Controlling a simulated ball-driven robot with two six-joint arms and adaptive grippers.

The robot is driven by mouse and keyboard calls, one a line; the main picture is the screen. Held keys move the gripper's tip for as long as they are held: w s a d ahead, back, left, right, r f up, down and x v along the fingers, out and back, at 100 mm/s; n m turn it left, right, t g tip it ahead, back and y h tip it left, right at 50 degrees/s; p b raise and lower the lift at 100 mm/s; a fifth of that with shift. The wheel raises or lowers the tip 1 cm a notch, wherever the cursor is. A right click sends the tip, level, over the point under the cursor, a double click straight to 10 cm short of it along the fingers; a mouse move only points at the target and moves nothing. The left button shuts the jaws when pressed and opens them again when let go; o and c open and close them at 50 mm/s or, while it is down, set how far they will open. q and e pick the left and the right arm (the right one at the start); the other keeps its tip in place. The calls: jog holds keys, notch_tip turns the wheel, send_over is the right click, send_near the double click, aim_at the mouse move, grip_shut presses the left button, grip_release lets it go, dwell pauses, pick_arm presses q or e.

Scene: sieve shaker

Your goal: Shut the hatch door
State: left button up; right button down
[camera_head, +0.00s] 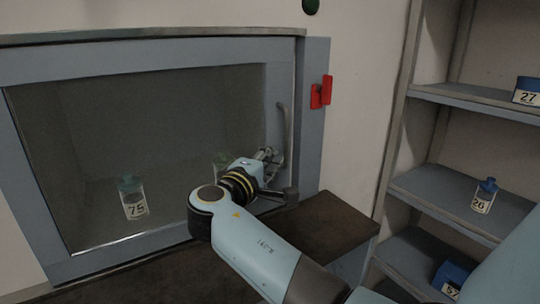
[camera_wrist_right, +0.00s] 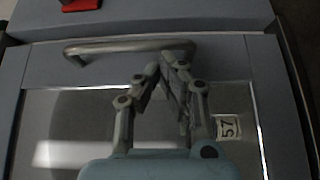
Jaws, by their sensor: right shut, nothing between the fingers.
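The hatch door (camera_head: 150,56) is a blue-grey frame around a large glass pane, with a bar handle (camera_head: 284,130) near its right edge. It lies close to the hatch surround (camera_head: 316,140); I cannot tell whether a small gap remains. My right gripper (camera_head: 270,155) is shut and empty, in front of the door beside the lower part of the handle. In the right wrist view, the handle (camera_wrist_right: 110,47) runs across, just beyond the shut fingertips (camera_wrist_right: 165,70). Contact with the door is unclear. My left gripper is not in view.
A red latch (camera_head: 321,92) sits on the surround. Through the glass show a bottle labelled 75 (camera_head: 133,200) and another partly hidden bottle (camera_head: 221,160). A brown ledge (camera_head: 325,225) is below. Shelves (camera_head: 435,185) at right hold labelled containers, including a blue-capped bottle (camera_head: 484,197).

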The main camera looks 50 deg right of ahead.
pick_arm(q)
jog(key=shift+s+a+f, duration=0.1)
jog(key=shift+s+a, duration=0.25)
pick_arm(e)
jog(key=shift+s+d+r, duration=0.1)
jog(key=shift+s+d, duration=0.05)
jog(key=shift+d, duration=0.35)
jog(key=shift+s+d+r, duration=0.1)
jog(key=shift+s+d, duration=0.05)
jog(key=shift+d, duration=0.35)
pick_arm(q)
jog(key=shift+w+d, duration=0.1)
pick_arm(e)
jog(key=shift+f, duration=0.1)
